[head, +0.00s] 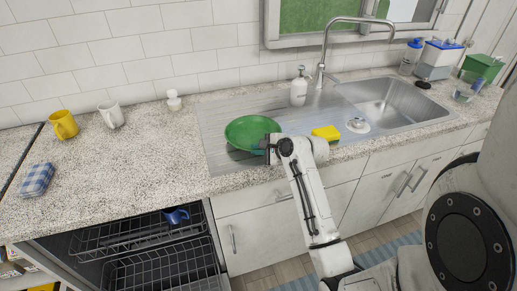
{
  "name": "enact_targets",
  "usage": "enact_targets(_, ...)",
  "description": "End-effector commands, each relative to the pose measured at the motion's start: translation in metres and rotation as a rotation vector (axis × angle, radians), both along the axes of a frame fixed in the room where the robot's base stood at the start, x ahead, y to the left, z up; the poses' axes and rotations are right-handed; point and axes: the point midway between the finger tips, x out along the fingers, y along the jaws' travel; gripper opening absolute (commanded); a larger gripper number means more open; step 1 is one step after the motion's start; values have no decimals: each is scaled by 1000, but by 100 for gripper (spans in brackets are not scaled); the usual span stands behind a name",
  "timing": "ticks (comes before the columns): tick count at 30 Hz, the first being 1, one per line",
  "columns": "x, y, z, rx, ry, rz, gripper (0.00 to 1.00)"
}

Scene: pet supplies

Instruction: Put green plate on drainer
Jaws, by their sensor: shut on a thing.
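The green plate (247,131) is at the left part of the metal drainer (217,120) beside the sink. My gripper (268,149) is at the plate's near right edge and shut on it. The fingertips are partly hidden by the plate and my wrist. A dark reflection or shadow shows under the plate's near edge, and I cannot tell whether the plate touches the drainer. The plate looks close to flat, with its inner face up.
A yellow sponge (326,132) lies right of my gripper. A white soap bottle (299,91) and the faucet (326,50) stand behind the drainer. The sink basin (390,100) is to the right. Below, the dishwasher rack (160,270) is open, with a blue mug (176,216) in it.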

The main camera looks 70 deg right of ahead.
Motion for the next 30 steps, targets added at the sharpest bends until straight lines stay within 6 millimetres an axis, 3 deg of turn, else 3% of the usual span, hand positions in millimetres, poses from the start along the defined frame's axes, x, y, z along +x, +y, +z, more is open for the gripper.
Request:
enact_targets(1, 0, 0, 1, -1, 0, 0, 0)
enact_targets(2, 0, 0, -1, 2, 1, 0, 10)
enact_targets(5, 0, 0, -1, 2, 1, 0, 19)
enact_targets(16, -7, 3, 4, 1, -2, 0, 19)
enact_targets(30, -80, 25, 47, -1, 0, -1, 19)
